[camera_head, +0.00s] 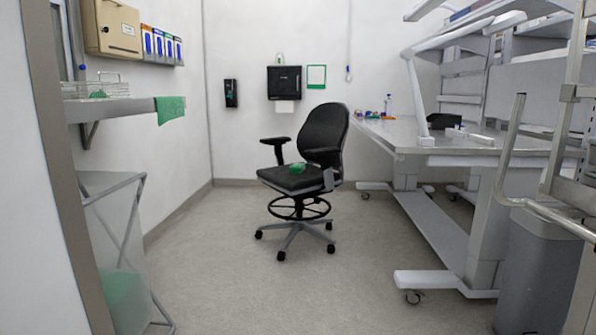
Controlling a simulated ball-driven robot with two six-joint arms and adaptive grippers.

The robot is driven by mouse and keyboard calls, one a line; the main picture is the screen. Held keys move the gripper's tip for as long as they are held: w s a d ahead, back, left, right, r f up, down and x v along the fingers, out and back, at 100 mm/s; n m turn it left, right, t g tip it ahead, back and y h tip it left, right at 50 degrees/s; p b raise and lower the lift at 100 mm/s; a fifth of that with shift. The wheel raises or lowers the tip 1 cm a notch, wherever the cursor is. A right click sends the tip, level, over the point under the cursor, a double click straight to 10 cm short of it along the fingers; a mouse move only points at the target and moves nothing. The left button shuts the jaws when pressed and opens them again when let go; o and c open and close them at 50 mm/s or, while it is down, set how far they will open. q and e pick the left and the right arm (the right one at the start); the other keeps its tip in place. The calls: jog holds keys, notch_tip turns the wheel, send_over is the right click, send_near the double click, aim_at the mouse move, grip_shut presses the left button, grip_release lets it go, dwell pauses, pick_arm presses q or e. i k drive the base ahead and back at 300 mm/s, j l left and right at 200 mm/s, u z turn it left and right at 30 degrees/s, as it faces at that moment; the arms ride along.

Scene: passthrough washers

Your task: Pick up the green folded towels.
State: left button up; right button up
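A green cloth (170,108) hangs over the right end of the wall shelf at the left; I cannot tell whether it is a folded towel. A small green thing (297,169) lies on the black chair seat, too small to identify. More green shows in the wire basket (97,88) on the shelf. A blurred green mass shows through the translucent bin (108,225) at the lower left. Neither of my grippers is in view.
A black swivel chair (325,130) stands in the middle of the floor. A long grey workbench (440,140) on wheeled legs fills the right side. A grey bin (530,270) and metal rails (510,150) are at near right. The floor (240,290) before the chair is clear.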

aim_at(298, 169)
jog(key=i+j+z, duration=0.1)
jog(key=i, duration=0.3)
jog(key=i+j+z, duration=0.1)
jog(key=i+j, duration=0.25)
jog(key=i+l, duration=0.05)
